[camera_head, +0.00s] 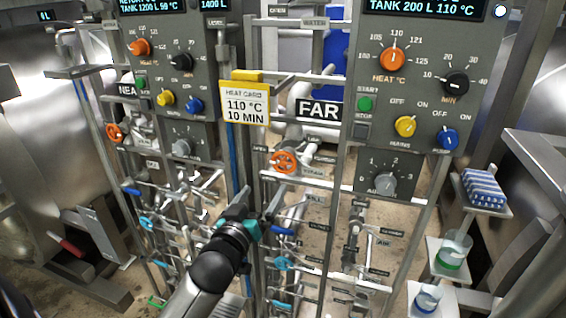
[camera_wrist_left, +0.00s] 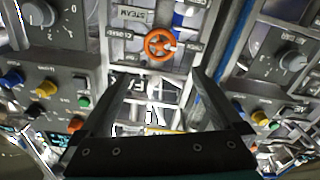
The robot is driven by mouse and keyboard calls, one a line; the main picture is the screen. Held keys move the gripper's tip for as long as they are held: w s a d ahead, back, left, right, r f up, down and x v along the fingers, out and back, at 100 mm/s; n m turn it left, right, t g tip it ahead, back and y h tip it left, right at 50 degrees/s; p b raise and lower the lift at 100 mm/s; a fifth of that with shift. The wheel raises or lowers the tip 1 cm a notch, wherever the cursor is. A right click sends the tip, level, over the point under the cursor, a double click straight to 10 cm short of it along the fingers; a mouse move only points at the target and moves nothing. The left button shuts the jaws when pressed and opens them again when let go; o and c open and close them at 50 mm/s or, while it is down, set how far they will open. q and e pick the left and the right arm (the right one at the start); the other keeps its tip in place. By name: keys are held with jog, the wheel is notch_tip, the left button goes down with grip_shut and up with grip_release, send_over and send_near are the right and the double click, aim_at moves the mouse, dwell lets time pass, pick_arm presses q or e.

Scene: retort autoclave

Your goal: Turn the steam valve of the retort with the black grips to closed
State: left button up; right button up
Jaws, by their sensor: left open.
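Two orange steam valve handwheels show in the head view: one on the FAR panel's pipes (camera_head: 285,162), one on the NEAR panel's pipes (camera_head: 115,133). My left gripper (camera_head: 260,199) is in front of the rack, below and left of the FAR wheel, open and empty. In the left wrist view an orange handwheel (camera_wrist_left: 160,44) lies beyond and between the open fingertips, apart from them. Small labels beside it include STEAM and what looks like CLOSED. Black grips are not visible on either retort; a red grip (camera_head: 67,245) shows at lower left. My right gripper is out of view.
The FAR control panel (camera_head: 418,95) and NEAR control panel (camera_head: 168,70) stand above the pipes. A yellow-edged heat card (camera_head: 245,103) hangs between them. Blue and teal valve handles sit below the wheels. Small shelves at right hold a striped pack (camera_head: 483,189) and beakers (camera_head: 454,250).

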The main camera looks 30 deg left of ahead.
aim_at(282, 163)
pick_arm(q)
jog(key=x, duration=1.4)
jog(key=shift+w, duration=0.2)
jog(key=c, duration=1.1)
